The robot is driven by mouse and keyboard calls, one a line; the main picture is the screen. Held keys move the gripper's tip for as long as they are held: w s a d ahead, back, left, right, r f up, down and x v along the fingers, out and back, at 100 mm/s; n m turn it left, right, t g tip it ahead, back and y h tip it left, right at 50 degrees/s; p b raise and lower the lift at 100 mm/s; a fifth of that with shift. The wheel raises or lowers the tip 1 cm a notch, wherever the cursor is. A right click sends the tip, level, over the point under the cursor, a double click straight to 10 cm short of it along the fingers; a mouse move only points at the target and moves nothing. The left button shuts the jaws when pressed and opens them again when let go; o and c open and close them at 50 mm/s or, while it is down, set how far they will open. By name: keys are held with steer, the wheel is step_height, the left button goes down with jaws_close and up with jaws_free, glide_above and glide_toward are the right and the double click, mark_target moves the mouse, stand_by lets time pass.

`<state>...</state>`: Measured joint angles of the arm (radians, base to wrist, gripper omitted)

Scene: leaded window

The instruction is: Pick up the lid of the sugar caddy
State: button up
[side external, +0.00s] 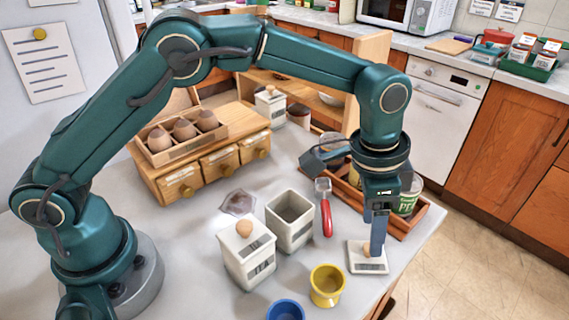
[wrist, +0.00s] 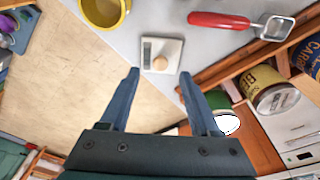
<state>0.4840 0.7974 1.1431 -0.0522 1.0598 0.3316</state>
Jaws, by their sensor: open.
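A square white lid (side external: 367,262) with a round wooden knob and a dark label lies flat on the counter near its right edge. The lid also shows in the wrist view (wrist: 170,47), with its knob (wrist: 160,63) between and just beyond the fingertips. My gripper (side external: 376,249) points down at the lid, open and empty; in the wrist view its fingers (wrist: 159,74) stand apart on either side of the knob's line. An open white caddy (side external: 290,228) without a lid stands to the left. I cannot read its label.
A lidded white caddy (side external: 246,262), a yellow pot (side external: 326,287) and a blue pot (side external: 285,310) stand left of the lid. A wooden tray (side external: 412,226) with tins is close behind my gripper. The counter edge is near on the right.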

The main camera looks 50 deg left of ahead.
steer(key=shift+w+d+f, duration=0.1)
steer(key=shift+f, duration=0.95)
steer(key=shift+w+d+f, duration=0.1)
steer(key=shift+f, duration=0.95)
steer(key=shift+c, duration=0.3)
jaws_close()
